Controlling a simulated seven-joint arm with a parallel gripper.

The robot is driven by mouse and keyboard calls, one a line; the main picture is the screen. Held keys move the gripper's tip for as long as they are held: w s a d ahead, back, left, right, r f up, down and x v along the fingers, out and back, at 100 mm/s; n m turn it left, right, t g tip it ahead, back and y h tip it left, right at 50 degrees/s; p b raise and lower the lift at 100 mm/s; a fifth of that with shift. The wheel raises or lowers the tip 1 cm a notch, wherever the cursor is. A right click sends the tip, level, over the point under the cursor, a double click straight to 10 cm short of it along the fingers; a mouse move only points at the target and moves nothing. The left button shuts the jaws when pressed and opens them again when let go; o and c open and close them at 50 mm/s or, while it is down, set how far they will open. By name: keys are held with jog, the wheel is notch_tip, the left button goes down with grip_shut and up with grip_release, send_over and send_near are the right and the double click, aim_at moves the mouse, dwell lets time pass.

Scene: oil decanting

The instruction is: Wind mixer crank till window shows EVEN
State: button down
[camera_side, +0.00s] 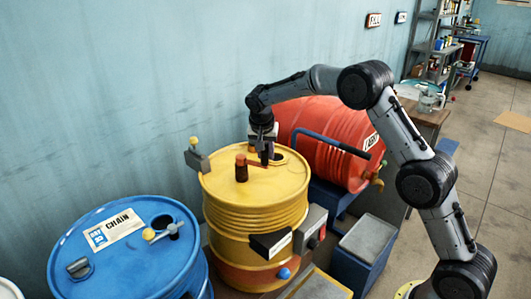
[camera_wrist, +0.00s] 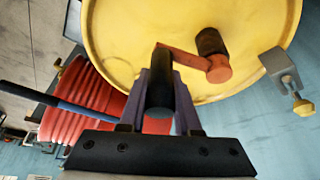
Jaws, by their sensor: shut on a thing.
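The mixer crank (camera_side: 257,164) sits on top of the yellow drum (camera_side: 255,215). It has a red-orange arm (camera_wrist: 190,58) and a dark upright post (camera_wrist: 209,42) at one end. My gripper (camera_side: 267,158) points down over the drum lid. In the wrist view, its two fingers (camera_wrist: 161,85) are shut on the crank's dark handle (camera_wrist: 160,97) at the arm's other end. In the side view the fingers hide the handle. A dark box (camera_side: 271,246) with a pale strip is on the drum's front; its lettering is too small to read, and I cannot tell the window's reading.
A red drum (camera_side: 320,140) lies on its side behind, with a blue bar (camera_side: 330,143) nearby. A blue drum (camera_side: 125,255) labelled CHAIN stands left. A grey bracket (camera_side: 197,158) rises at the lid's left edge. A blue bin (camera_side: 363,255) is at right.

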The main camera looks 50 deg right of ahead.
jog(key=shift+r, duration=0.1)
jog(key=shift+s+a+m+g+h, duration=0.2)
jog(key=shift+a+m+g, duration=0.1)
jog(key=shift+a+m, duration=0.35)
jog(key=shift+s+a+m+g+h, duration=0.15)
jog(key=shift+a+m+g, duration=0.2)
jog(key=shift+m, duration=0.4)
jog(key=w+a+m+g, duration=0.2)
jog(key=w+a+m, duration=0.2)
jog(key=a, duration=0.5)
jog(key=shift+m, duration=1.3)
jog(key=shift+w+a, duration=0.1)
jog(key=shift+a, duration=0.05)
jog(key=c, duration=0.7)
grip_release()
jog(key=shift+o, duration=0.4)
jog(key=shift+g, duration=0.25)
